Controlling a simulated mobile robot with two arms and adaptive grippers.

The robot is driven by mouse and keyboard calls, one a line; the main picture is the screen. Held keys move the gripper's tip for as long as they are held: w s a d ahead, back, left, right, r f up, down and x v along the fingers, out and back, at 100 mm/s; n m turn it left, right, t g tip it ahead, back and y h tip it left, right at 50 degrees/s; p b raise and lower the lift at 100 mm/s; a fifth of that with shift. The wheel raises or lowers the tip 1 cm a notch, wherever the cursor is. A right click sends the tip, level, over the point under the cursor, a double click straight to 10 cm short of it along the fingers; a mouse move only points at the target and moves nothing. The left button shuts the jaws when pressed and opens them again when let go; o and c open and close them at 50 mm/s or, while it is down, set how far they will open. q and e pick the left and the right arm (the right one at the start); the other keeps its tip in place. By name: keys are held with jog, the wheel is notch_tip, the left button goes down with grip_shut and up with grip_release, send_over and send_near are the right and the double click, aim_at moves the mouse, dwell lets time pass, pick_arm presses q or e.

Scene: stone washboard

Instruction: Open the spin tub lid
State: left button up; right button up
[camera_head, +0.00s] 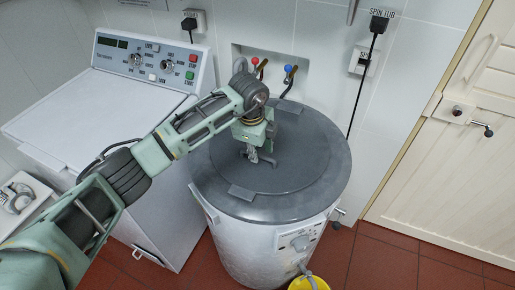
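The spin tub (255,243) is a round, light grey drum standing on the floor in the middle of the head view. Its dark grey lid (310,160) lies flat and closed on top. A small tab shows at the lid's front edge (242,192), and another at the back. My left arm reaches in from the lower left. My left gripper (258,155) points down over the middle of the lid, by a small dark shape that may be a handle. The fingers are small and partly merged with that shape, so I cannot tell whether they are open, shut or touching it. My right gripper is out of view.
A white washing machine (120,115) with a control panel stands close on the left. Red and blue taps (288,75) sit behind the tub. A black cord (362,85) hangs on the wall. A yellow bucket (308,283) is at the front. Red floor is clear on the right.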

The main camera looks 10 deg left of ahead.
pick_arm(q)
jog(key=shift+w+d+f, duration=0.1)
jog(key=shift+f, duration=0.5)
grip_shut()
